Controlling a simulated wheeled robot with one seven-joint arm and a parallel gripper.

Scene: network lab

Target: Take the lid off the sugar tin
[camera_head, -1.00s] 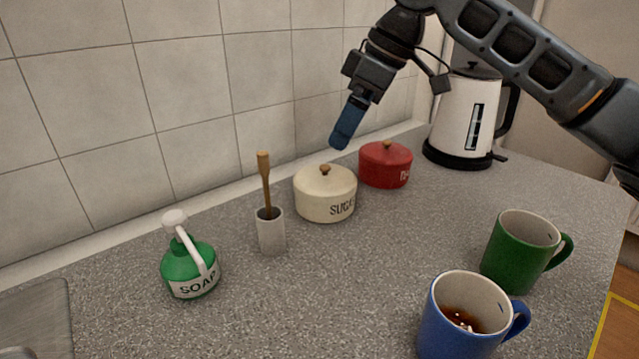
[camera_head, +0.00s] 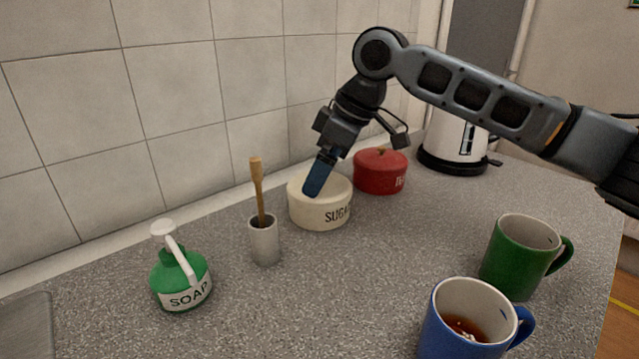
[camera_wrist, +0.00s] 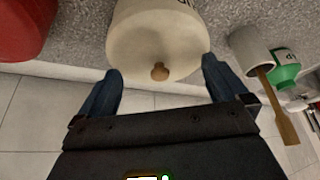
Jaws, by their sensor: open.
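The cream sugar tin (camera_head: 322,212) stands upright on the counter near the tiled wall, with dark lettering on its front. Its lid (camera_wrist: 145,48) is on, with a small wooden knob (camera_wrist: 160,72) in the middle. My gripper (camera_head: 312,190) points down at the lid, and its blue fingers hide the knob in the head view. In the wrist view my open gripper (camera_wrist: 161,80) has one finger on each side of the knob, with clear space between knob and fingers. I cannot tell whether the fingertips touch the lid.
A red tin (camera_head: 380,172) stands close behind the sugar tin, to its right. A grey cup with a wooden utensil (camera_head: 264,240) and a green soap bottle (camera_head: 181,278) stand left. A kettle (camera_head: 452,146), green mug (camera_head: 520,258) and blue mug (camera_head: 468,322) stand right.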

